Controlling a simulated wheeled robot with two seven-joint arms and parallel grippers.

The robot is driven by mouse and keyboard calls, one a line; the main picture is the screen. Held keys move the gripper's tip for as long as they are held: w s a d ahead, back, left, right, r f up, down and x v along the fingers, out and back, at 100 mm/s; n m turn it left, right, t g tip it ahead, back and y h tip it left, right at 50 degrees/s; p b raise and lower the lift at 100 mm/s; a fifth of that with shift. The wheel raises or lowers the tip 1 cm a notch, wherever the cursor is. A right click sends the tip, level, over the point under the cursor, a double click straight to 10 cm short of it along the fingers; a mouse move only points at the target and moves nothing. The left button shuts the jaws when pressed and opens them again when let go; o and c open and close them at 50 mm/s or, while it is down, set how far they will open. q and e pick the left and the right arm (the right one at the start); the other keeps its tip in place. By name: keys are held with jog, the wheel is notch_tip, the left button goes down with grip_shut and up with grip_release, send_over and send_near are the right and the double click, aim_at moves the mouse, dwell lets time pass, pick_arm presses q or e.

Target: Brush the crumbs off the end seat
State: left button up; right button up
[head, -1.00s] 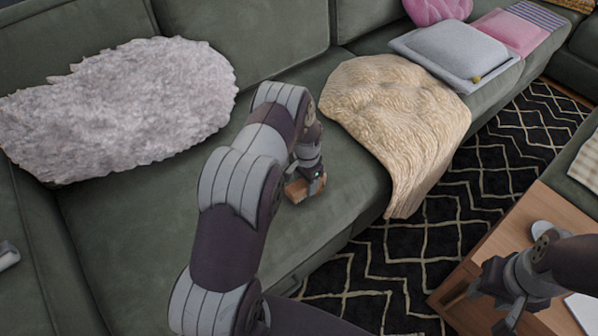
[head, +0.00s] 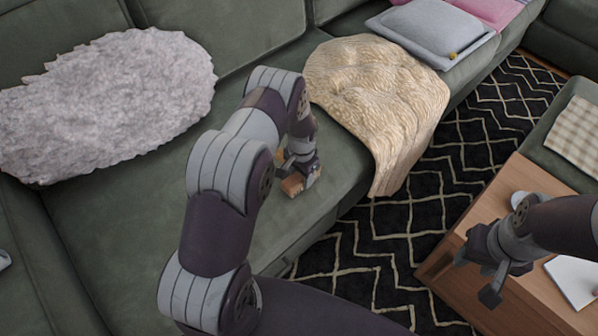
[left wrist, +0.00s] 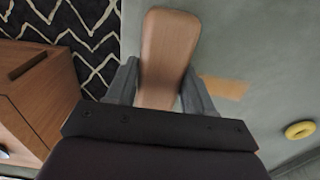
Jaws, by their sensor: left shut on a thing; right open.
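My left gripper (head: 300,175) is shut on a wooden brush (head: 293,185), low at the front part of the green end seat (head: 110,225). The left wrist view shows the brush's smooth wooden back (left wrist: 166,50) between the two fingers; its underside is hidden. A flat tan patch (left wrist: 225,88) shows on the green surface beside the brush; I cannot tell what it is. I cannot make out separate crumbs. My right gripper (head: 477,280) is open and empty above the wooden table.
A beige throw (head: 375,105) hangs over the seat edge right of the brush. A grey fluffy cushion (head: 110,105) leans at the left. A yellow ring (left wrist: 300,130) lies on the green surface. A wooden table (head: 465,245) stands at the right, beyond the black patterned rug (head: 385,265).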

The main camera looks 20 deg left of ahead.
pick_arm(q)
jog(key=a, duration=0.1)
jog(key=w+a+b, duration=0.1)
jog(key=a, duration=0.1)
jog(key=w+a+b, duration=0.1)
jog(key=a, duration=0.1)
jog(key=shift+f, duration=0.2)
jog(key=shift+w+a+r, duration=0.15)
jog(key=shift+w+a, duration=0.05)
jog(key=shift+a, duration=0.1)
jog(key=shift+a, duration=0.1)
jog(key=a+b, duration=0.1)
jog(key=w+a+b, duration=0.1)
jog(key=a, duration=0.1)
jog(key=w+a+b, duration=0.1)
jog(key=shift+a+f, duration=0.2)
jog(key=shift+a, duration=0.2)
jog(key=shift+w+a+r, duration=0.1)
jog(key=shift+a+r, duration=0.1)
jog(key=shift+a, duration=0.05)
jog(key=a+b, duration=0.1)
jog(key=w+a+b, duration=0.1)
jog(key=a+b, duration=0.1)
jog(key=shift+w+a+f, duration=0.15)
jog(key=shift+f, duration=0.1)
jog(key=shift+w+a+r, duration=0.2)
jog(key=shift+a, duration=0.3)
jog(key=shift+r, duration=0.1)
